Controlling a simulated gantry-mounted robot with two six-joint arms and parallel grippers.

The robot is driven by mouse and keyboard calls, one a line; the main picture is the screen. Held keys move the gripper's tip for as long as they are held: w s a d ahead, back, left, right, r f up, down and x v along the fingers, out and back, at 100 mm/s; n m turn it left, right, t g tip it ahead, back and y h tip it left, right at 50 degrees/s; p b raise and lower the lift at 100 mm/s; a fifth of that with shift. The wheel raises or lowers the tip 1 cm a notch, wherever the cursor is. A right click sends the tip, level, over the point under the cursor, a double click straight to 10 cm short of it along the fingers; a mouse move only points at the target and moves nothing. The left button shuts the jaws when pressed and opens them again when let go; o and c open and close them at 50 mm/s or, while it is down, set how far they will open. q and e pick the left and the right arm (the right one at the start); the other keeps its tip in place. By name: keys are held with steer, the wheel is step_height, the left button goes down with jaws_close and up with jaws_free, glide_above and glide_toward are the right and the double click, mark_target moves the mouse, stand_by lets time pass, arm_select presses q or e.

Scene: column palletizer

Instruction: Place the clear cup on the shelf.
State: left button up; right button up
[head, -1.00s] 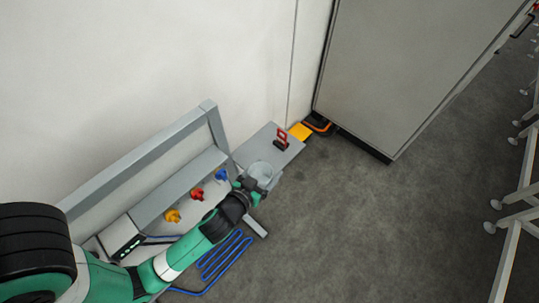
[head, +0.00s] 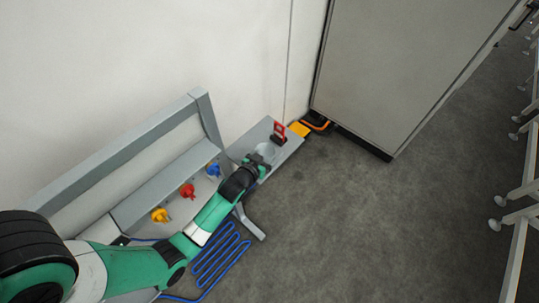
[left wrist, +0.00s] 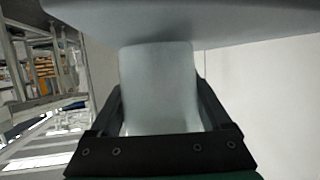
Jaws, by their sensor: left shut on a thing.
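The clear cup (head: 267,150) is in my left gripper (head: 258,161), over the grey shelf (head: 292,152) along the wall in the head view. In the left wrist view the cup (left wrist: 158,85) stands between the two dark fingers (left wrist: 159,100), which are shut on it. Its far end meets or nearly meets a broad grey surface (left wrist: 230,22) there; I cannot tell whether they touch. My gripper hides part of the cup in the head view. My right gripper is not in view.
A red and black item (head: 279,132) stands on the shelf close behind the cup. Yellow (head: 160,215), red (head: 187,190) and blue (head: 213,170) knobs line the grey panel at left. A large grey cabinet (head: 405,70) stands beyond.

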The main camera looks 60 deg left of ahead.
arm_select(q)
steer(key=shift+f, duration=0.15)
steer(key=shift+f, duration=0.2)
steer(key=o, duration=1.2)
steer(key=shift+c, duration=0.2)
steer(key=shift+r, duration=0.25)
steer(key=shift+s+d+r+p, duration=0.2)
steer(key=shift+s+p, duration=0.1)
steer(key=shift+p, duration=0.1)
steer(key=p+v, duration=0.3)
steer(key=v, duration=0.8)
steer(key=shift+s, duration=0.15)
